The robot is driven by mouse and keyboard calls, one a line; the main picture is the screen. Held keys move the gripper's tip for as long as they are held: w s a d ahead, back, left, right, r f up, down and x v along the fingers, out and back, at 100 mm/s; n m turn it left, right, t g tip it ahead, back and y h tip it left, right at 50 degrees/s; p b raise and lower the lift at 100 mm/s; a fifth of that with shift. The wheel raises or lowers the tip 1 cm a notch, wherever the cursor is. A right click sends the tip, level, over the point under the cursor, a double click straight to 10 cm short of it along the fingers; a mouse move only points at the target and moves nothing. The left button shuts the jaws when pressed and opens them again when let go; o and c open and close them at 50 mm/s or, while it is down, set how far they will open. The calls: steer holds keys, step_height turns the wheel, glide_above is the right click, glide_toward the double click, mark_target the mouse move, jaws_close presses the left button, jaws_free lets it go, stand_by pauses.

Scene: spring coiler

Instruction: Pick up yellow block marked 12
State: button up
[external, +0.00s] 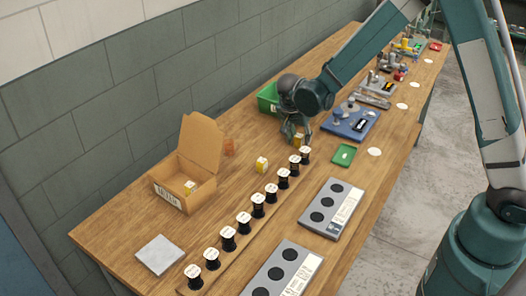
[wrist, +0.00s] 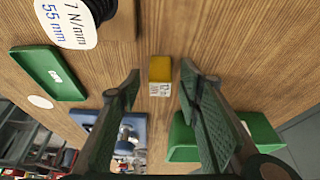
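A small yellow block with a white printed label (wrist: 160,70) sits on the wooden table in the wrist view, in the gap between my fingertips. Its print is too small to read surely. My gripper (wrist: 159,82) is open, with one finger on each side of the block and clear space beside both. In the external view my gripper (external: 301,138) is low over the table, and this block (external: 298,137) shows partly hidden by the fingers. A second yellow block (external: 262,164) stands on the table to the left. A third (external: 190,187) is inside the open cardboard box (external: 170,187).
A row of black spools with white labelled tops (external: 243,222) runs along a wooden strip near my gripper. A green bin (external: 267,97) stands behind it. A blue fixture (external: 351,124) and a small green tray (external: 344,155) are to the right. Grey panels (external: 332,208) lie in front.

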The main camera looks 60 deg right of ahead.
mark_target(301, 135)
stand_by(0.4)
steer(key=c, duration=0.9)
steer(key=shift+c, duration=0.2)
steer(key=shift+r, duration=0.1)
steer(key=shift+r+p, duration=0.3)
steer(key=shift+r, duration=4.6)
